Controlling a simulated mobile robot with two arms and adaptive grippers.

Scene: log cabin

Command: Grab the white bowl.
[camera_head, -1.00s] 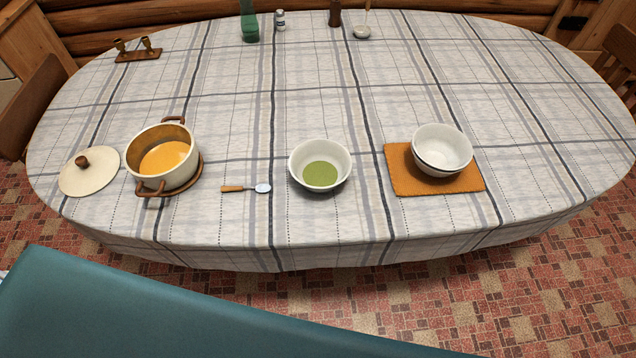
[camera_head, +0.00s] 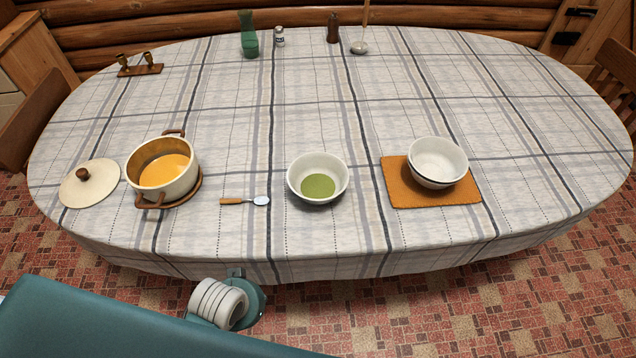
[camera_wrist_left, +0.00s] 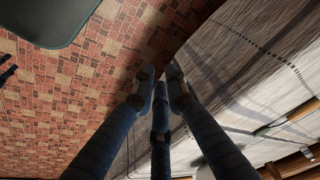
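In the head view, a white bowl (camera_head: 437,157) sits on top of a darker-rimmed bowl on an orange mat (camera_head: 397,190) at the table's right. Another white bowl (camera_head: 318,163), with green contents, stands at the table's middle, left of the mat. My left gripper (camera_wrist_left: 160,78) shows in the left wrist view. Its fingers have gaps between their tips and hold nothing. It is near the table's front edge, away from the bowls. In the head view the gripper's fingers are hidden. My right gripper is not in view.
A pot (camera_head: 196,170) of orange soup, its lid (camera_head: 105,178) and a spoon (camera_head: 232,201) lie left of the middle bowl. The table's centre is clear.

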